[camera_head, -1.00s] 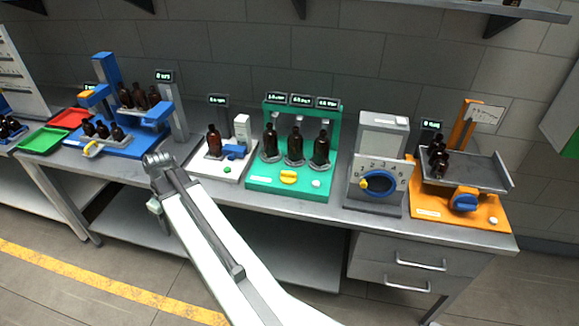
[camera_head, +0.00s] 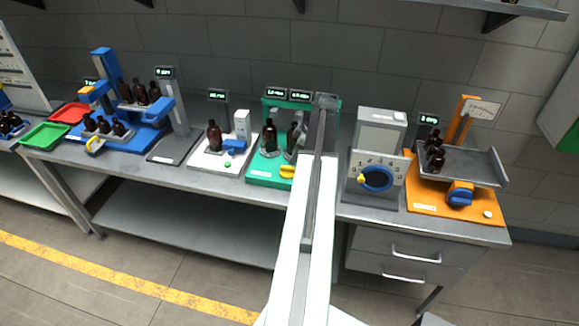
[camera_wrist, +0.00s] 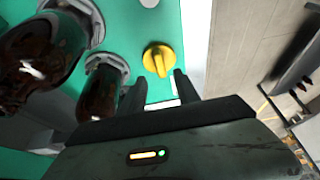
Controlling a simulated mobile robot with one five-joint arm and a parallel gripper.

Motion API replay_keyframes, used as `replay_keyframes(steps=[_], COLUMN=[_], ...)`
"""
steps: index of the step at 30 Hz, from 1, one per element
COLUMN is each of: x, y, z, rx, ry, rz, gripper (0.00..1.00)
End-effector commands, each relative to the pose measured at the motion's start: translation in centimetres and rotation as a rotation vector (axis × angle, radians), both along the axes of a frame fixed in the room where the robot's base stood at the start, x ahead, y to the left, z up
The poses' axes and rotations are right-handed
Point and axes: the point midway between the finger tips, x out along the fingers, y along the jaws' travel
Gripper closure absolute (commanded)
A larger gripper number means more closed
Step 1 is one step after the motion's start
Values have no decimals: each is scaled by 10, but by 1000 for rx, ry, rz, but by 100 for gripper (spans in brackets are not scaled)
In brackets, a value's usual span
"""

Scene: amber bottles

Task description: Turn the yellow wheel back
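The yellow wheel (camera_head: 287,171) is a small ribbed knob on the base of the green station (camera_head: 262,174). My gripper (camera_wrist: 158,88) is open and empty. In the head view my gripper (camera_head: 326,101) is over the right part of the green station. Amber bottles (camera_head: 270,135) stand on this station; the rightmost is hidden behind my arm.
Two amber bottles (camera_wrist: 40,55) are close on the left of the wrist view. A grey dial box (camera_head: 376,165) stands right of the green station, then an orange station (camera_head: 425,195). A white station (camera_head: 205,165) stands to the left. The floor in front is clear.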

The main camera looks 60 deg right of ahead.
Motion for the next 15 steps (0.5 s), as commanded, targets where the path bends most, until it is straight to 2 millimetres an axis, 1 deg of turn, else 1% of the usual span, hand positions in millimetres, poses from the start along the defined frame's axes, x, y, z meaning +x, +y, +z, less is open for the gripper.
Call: replay_keyframes(steps=[1, 7, 10, 15], x=[3, 16, 22, 24], y=[1, 5, 7, 8], z=[-15, -50, -59, -59], rx=[0, -1, -1, -1], ry=[0, 1, 1, 1], rz=[1, 1, 1, 1], gripper=[62, 62, 62, 62])
